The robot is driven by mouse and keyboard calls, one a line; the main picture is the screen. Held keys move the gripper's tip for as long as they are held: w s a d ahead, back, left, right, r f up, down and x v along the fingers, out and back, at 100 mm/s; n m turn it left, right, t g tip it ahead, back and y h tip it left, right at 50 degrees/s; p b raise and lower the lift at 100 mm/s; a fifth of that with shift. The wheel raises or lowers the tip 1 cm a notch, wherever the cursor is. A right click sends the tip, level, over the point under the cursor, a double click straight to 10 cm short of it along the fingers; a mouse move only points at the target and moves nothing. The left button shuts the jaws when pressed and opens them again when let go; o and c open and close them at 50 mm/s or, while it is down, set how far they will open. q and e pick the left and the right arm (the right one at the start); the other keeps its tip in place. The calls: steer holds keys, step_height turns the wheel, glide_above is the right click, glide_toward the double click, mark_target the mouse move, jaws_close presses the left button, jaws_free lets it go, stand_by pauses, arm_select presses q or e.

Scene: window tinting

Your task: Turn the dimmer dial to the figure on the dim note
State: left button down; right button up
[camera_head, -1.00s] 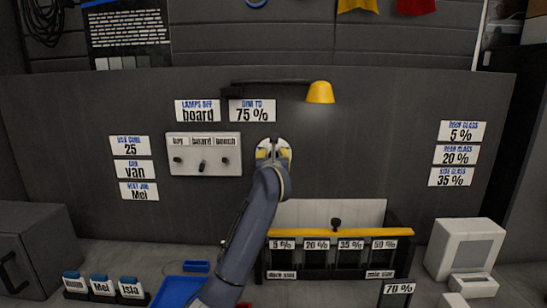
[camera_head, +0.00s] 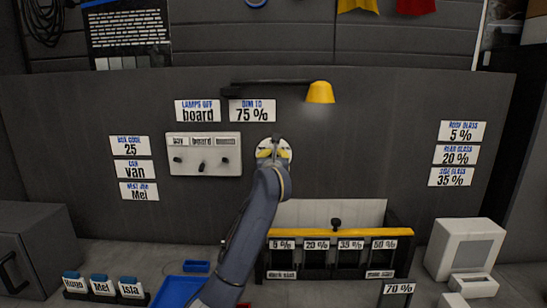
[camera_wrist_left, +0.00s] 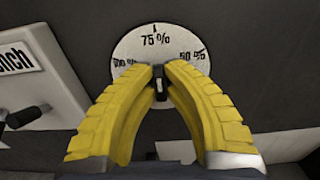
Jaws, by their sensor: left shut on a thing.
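The dim note (camera_head: 252,111) on the dark board reads "DIM TO 75 %". The dimmer dial is a round white disc (camera_head: 286,146), partly hidden behind my left gripper in the head view. In the left wrist view the dial face (camera_wrist_left: 130,48) shows 75 % at the top, 50 % at the right and a partly hidden figure at the left. My left gripper (camera_wrist_left: 160,76) has its yellow fingers shut on the small dark dial knob (camera_wrist_left: 161,91) at the disc's middle. The knob stands about upright; its pointing end is hard to make out. My right gripper is not in view.
A white switch panel (camera_head: 203,165) with several small levers is just left of the dial. A yellow lamp (camera_head: 320,92) sticks out above right. A rack with a yellow bar (camera_head: 340,232) stands below right. A blue tray (camera_head: 178,291) lies by my forearm.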

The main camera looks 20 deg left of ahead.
arm_select(q)
steer(key=c, duration=1.5)
jaws_free()
steer(key=shift+o, duration=0.2)
steer(key=v, duration=1.2)
steer(key=shift+a, duration=0.1)
